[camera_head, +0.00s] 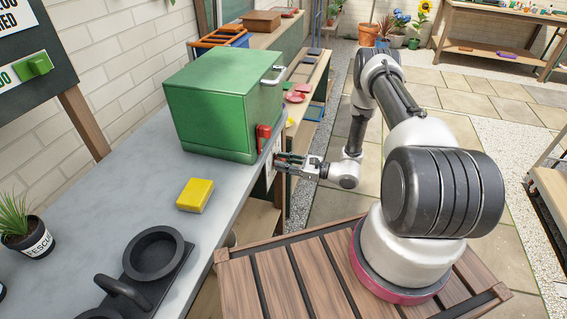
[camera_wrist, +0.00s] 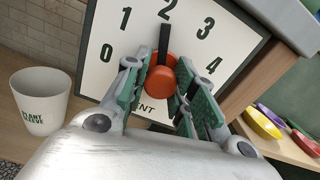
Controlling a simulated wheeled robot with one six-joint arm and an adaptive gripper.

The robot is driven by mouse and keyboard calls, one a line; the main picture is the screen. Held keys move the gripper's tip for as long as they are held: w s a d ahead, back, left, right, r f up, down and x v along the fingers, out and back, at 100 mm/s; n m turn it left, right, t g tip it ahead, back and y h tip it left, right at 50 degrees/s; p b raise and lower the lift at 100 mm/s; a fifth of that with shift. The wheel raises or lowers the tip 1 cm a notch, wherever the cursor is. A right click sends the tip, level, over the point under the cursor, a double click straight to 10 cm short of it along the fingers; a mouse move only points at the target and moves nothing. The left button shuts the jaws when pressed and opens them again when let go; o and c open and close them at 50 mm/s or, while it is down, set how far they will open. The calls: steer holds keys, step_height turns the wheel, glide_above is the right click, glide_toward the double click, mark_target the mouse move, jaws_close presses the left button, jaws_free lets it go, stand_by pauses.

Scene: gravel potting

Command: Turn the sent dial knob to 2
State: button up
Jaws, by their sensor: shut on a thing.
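The sent dial is a white square plate (camera_wrist: 118,62) with the numbers 0 to 4 around an orange-red knob (camera_wrist: 160,78). The knob's black pointer (camera_wrist: 164,42) points up at the 2. My gripper (camera_wrist: 163,85) has its green-padded fingers on both sides of the knob, shut on it. The fingers hide part of the word below the knob. In the head view my gripper (camera_head: 283,163) is at the front edge of the grey bench, where the dial plate (camera_head: 270,165) shows edge-on.
A green box (camera_head: 215,105) with a red handle stands on the grey bench (camera_head: 135,165) above the dial. A yellow block (camera_head: 195,194) and a black holder (camera_head: 160,285) are nearby. A white cup (camera_wrist: 42,102) stands left of the dial; colored bowls (camera_wrist: 268,117) lie right.

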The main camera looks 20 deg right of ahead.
steer(key=o, duration=1.1)
steer(key=shift+c, duration=0.2)
steer(key=v, duration=1.2)
steer(key=shift+f, duration=0.15)
